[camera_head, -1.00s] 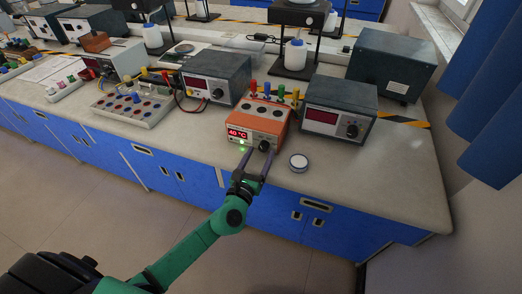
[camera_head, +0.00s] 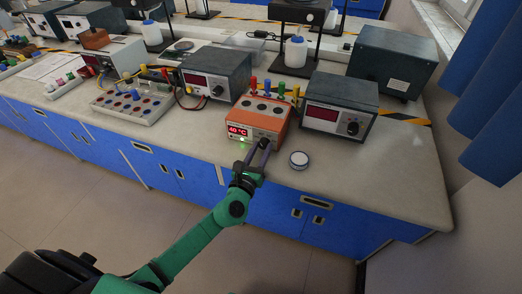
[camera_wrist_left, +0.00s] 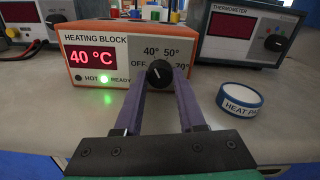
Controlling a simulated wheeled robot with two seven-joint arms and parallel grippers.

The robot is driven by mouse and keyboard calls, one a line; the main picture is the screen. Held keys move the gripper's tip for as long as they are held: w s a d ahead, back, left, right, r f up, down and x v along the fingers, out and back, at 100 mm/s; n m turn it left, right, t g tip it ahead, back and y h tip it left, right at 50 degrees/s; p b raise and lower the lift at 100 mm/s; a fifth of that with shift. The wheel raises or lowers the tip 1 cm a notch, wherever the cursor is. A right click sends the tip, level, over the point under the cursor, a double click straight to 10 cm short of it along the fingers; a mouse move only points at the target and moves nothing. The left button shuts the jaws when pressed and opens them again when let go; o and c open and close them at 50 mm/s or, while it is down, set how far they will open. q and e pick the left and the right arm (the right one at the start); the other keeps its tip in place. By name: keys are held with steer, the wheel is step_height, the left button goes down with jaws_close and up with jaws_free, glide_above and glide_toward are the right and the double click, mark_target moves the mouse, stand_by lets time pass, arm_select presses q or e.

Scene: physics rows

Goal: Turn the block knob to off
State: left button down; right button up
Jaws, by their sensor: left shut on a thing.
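The orange heating block (camera_head: 262,112) stands near the front edge of the bench, and its red display reads 40 °C. In the left wrist view, the block's face (camera_wrist_left: 84,36) has a lit green lamp by READY. Its black knob (camera_wrist_left: 159,73) sits among the marks OFF, 40°, 50° and 70°. The white pointer line seems to aim up and left, towards 40°. My left gripper (camera_wrist_left: 160,86) is shut on the knob, one purple finger on each side. In the head view, my left gripper (camera_head: 261,149) covers the knob. My right gripper is not in view.
A white round roll (camera_head: 299,160) lies on the bench right of the block. A thermometer unit (camera_head: 338,107) stands close on the right, and a grey power unit (camera_head: 213,77) on the left. Colored plugs (camera_head: 281,89) stand up behind the block.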

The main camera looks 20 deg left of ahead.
arm_select(q)
steer(key=n+b, duration=0.2)
steer(key=n, duration=0.1)
steer(key=n+b, duration=0.1)
steer(key=shift+f+b, duration=0.25)
steer(key=shift+b, duration=0.05)
steer(key=n+b, duration=0.2)
steer(key=n, duration=0.3)
steer(key=shift+r, duration=0.15)
steer(key=shift+n, duration=0.3)
steer(key=c, duration=0.5)
jaws_free()
